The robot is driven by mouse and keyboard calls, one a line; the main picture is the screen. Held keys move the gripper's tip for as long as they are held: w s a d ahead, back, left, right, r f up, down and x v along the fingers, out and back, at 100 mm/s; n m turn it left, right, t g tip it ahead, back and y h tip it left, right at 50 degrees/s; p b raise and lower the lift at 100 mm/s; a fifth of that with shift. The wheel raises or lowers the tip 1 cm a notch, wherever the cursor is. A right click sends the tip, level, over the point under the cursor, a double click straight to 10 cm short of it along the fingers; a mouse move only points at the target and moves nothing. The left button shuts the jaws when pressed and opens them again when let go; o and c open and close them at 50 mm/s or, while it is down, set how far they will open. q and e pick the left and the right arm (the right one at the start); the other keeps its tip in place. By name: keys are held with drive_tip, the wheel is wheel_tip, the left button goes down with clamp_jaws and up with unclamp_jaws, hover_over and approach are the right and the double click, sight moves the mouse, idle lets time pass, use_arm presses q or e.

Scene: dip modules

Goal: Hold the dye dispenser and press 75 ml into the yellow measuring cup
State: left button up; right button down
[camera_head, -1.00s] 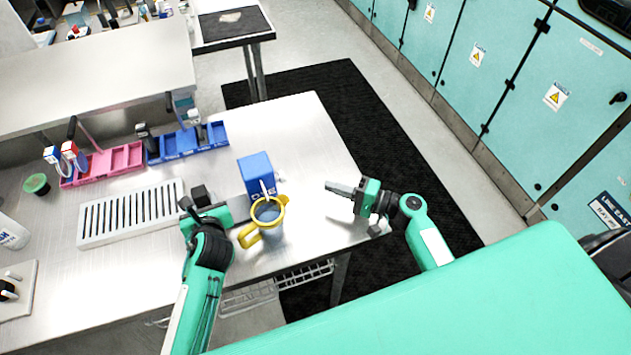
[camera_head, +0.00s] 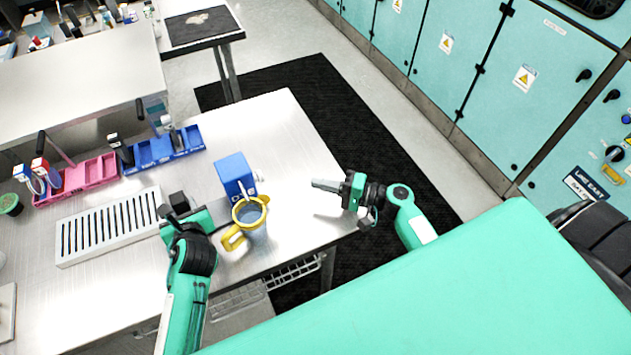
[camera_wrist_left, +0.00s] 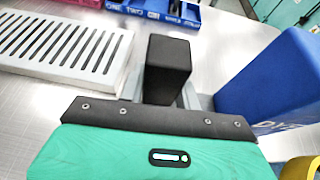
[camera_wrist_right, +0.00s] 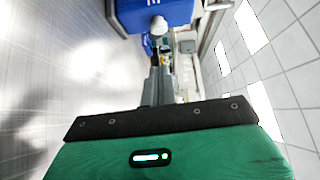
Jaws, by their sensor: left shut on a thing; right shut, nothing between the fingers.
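A blue box-shaped dispenser (camera_head: 233,172) with pale lettering and a white spout stands on the steel table. The yellow measuring cup (camera_head: 233,241), with a yellow rim and handle, stands in front of it, under or close to the spout. My left gripper (camera_head: 172,209) is left of the cup, shut on a black block (camera_wrist_left: 168,65). My right gripper (camera_head: 318,185) is shut and empty, to the right of the cup. In the right wrist view its fingers (camera_wrist_right: 160,83) point towards the dispenser (camera_wrist_right: 153,12). The liquid level is not readable.
A white slotted rack (camera_head: 105,228) lies left of my left gripper. A pink tray (camera_head: 85,178) and a blue tray (camera_head: 160,150) with black-handled tools stand behind it. The table's right edge is close to my right gripper. Bare table lies behind the dispenser.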

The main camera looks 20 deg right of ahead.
sight(260, 176)
drive_tip(key=shift+w+d, duration=0.75)
drive_tip(key=shift+d, duration=0.2)
drive_tip(key=shift+a, duration=0.1)
drive_tip(key=x, duration=1)
drive_tip(key=shift+a+r, duration=0.1)
drive_tip(key=shift+a, duration=0.1)
drive_tip(key=shift+s+a, duration=0.15)
drive_tip(key=shift+a, duration=1.6)
